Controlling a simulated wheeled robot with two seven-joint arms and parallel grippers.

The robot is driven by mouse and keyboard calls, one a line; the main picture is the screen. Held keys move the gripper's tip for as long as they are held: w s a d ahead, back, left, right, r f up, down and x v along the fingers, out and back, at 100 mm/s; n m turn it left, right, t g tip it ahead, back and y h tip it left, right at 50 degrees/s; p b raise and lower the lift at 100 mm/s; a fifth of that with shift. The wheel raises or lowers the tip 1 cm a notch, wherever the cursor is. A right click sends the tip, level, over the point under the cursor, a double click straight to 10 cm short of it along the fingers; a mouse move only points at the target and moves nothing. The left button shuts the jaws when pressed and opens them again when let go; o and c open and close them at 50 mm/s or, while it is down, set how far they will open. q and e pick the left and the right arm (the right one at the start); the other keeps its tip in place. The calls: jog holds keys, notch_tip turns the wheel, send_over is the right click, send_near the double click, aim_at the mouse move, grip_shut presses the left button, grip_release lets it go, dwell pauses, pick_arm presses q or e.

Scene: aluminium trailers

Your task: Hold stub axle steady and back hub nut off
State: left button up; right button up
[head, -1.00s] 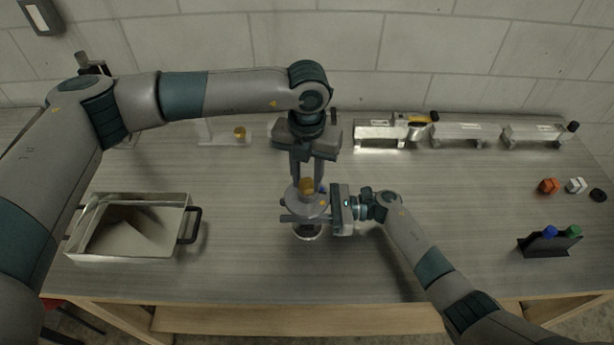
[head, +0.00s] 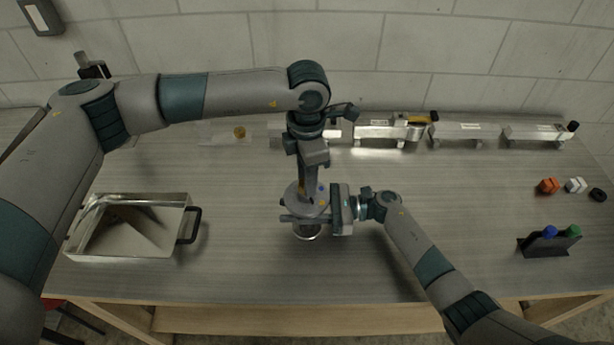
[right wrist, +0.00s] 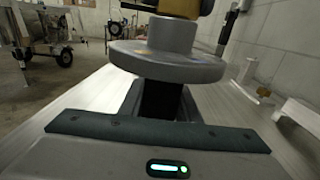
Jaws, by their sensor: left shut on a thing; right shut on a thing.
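The stub axle stands upright on the bench, with its round grey hub flange (head: 296,198) in the middle of the head view; the flange also shows in the right wrist view (right wrist: 165,66). My right gripper (head: 306,219) is shut on the axle just below the flange, coming in from the right. The brass-coloured hub nut (right wrist: 180,7) sits on top of the hub and is cut off by the picture's top edge. My left gripper (head: 307,190) points straight down from above and is shut on the nut. Its fingers mostly hide the nut in the head view.
An open metal tray (head: 75,243) with a dark handle stands at left. Several aluminium blocks (head: 465,133) line the back. Orange, white and black small parts (head: 549,186) lie at right, behind a black holder (head: 552,243) with blue and green tops. The front bench is clear.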

pick_arm(q)
jog(key=shift+w+a+m, duration=0.1)
jog(key=shift+a+m, duration=0.05)
jog(key=shift+m, duration=1.55)
pick_arm(e)
jog(key=shift+d, duration=0.1)
pick_arm(q)
jog(key=o, duration=1)
jog(key=shift+o, duration=0.2)
notch_tip(320, 180, up, 12)
